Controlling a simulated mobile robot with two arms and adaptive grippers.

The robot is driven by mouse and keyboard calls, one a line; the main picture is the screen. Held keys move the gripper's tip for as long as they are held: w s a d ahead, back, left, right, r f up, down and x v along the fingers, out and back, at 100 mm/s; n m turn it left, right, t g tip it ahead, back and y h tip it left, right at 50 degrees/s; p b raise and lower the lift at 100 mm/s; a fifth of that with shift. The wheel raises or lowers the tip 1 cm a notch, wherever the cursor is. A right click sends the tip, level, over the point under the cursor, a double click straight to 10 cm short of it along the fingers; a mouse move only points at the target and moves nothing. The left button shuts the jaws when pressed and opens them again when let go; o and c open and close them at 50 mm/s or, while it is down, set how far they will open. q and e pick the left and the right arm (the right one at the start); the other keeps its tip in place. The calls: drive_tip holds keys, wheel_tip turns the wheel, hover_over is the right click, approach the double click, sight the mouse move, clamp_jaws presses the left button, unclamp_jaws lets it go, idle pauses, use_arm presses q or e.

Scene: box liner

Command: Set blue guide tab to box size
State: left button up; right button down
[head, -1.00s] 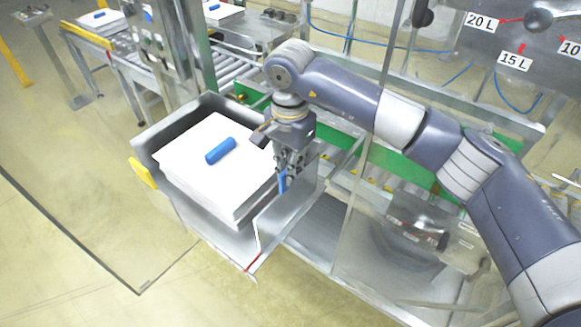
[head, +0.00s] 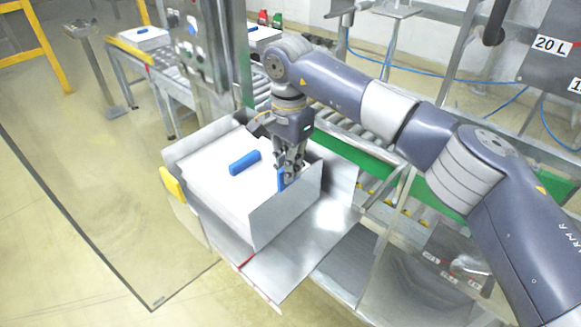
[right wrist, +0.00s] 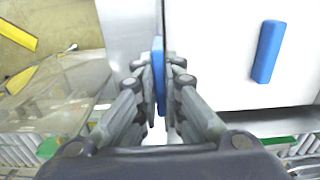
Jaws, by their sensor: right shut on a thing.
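The blue guide tab (head: 281,181) is an upright strip on a grey metal side plate (head: 285,208). My right gripper (head: 288,178) points down and is shut on the tab. In the right wrist view the tab (right wrist: 158,75) stands between both fingers (right wrist: 160,85). The plate stands close along the right side of a white stack (head: 215,185); whether they touch is unclear. The stack sits within grey upright walls. A blue bar (head: 244,162) lies on top of it, and it also shows in the right wrist view (right wrist: 268,52). My left gripper is out of view.
A yellow part (head: 172,186) sticks out on the left wall. A clear panel (head: 100,200) stands at front left. A roller conveyor (head: 350,135) with green rails runs behind. A "20 L" sign (head: 552,45) hangs at upper right.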

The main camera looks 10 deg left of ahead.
drive_tip(key=c, duration=1.7)
unclamp_jaws()
wheel_tip(320, 180, up, 12)
drive_tip(key=shift+r, duration=0.1)
